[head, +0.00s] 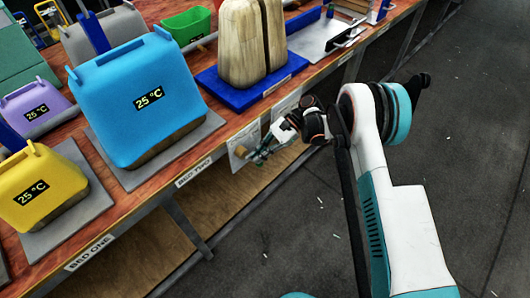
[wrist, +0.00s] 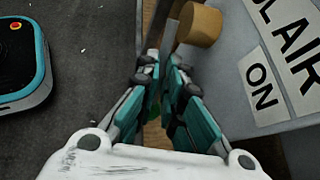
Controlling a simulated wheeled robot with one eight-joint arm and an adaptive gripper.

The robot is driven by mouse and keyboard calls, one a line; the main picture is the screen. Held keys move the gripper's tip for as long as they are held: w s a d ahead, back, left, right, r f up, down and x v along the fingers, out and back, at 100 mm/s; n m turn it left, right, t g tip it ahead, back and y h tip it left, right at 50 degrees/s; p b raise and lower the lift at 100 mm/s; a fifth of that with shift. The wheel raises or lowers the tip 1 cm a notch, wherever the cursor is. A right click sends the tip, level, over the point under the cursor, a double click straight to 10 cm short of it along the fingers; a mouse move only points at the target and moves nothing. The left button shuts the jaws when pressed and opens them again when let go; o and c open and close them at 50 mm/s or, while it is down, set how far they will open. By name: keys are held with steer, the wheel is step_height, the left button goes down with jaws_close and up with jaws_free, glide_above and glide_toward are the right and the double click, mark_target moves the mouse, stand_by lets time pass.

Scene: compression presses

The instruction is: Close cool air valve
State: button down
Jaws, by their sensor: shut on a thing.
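The cool air valve shows on a pale panel (head: 243,150) at the front edge of the bench in the head view, small and partly covered by my gripper (head: 262,149). In the wrist view a white label (wrist: 283,70) reads "AIR" and "ON", with its start cut off. A tan cylinder (wrist: 198,24) stands out beside it, next to a grey bar (wrist: 167,38). My gripper (wrist: 163,65) has its teal fingers close together at this bar, shut on the valve handle. The fingers hide most of the handle, so its exact angle is unclear.
The wooden bench holds a blue press (head: 135,85) and a yellow press (head: 40,190), both marked 25 °C, and a purple press (head: 35,108). A wooden block (head: 240,45) stands on a blue base. A lower shelf (head: 215,195) lies below. The dark floor (head: 460,110) right of the bench is open.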

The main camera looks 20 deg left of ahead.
steer(key=shift+f, duration=0.1)
steer(key=c, duration=1.7)
jaws_free()
steer(key=shift+s+a, duration=0.1)
steer(key=shift+a, duration=0.05)
